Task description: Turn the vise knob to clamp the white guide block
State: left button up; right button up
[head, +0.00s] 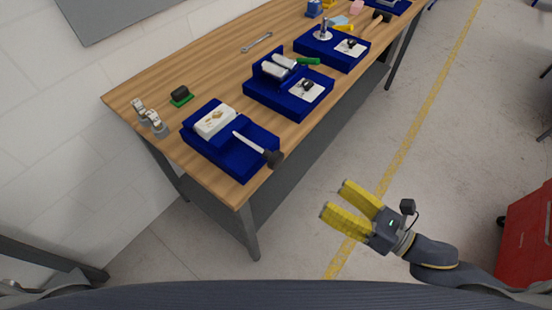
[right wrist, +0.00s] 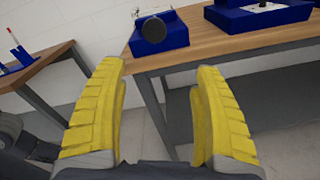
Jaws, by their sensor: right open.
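A white block (head: 214,121) with small tan marks on top sits on a blue fixture (head: 232,160) at the near end of the wooden bench. A pale rod (head: 250,143) runs from the fixture to a dark round knob (head: 274,158) at its front. In the right wrist view the knob (right wrist: 153,29) faces me in front of the blue fixture (right wrist: 172,38). My right gripper (head: 334,202) has yellow ribbed fingers, open and empty. It is off the bench, to the right of and apart from the knob. My left gripper is not in view.
The wooden bench (head: 170,153) carries more blue fixtures (head: 290,104) farther back. A dark cylinder on a green base (head: 181,95) and grey metal parts (head: 150,118) stand left of the near fixture. A red cabinet (head: 525,240) is at right. The floor between is free.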

aim_at(279, 163)
jog(key=w+a+n, duration=0.1)
jog(key=w+a, duration=0.2)
jog(key=a, duration=0.1)
jog(key=w+a+n, duration=0.1)
jog(key=w+a, duration=0.2)
jog(key=a, duration=0.2)
jog(key=w+a+r+n, duration=0.1)
jog(key=w+a+n, duration=0.1)
jog(key=w+a, duration=0.2)
jog(key=shift+w+a, duration=0.1)
jog(key=shift+a, duration=0.5)
dwell(0.5)
jog(key=c, duration=1.3)
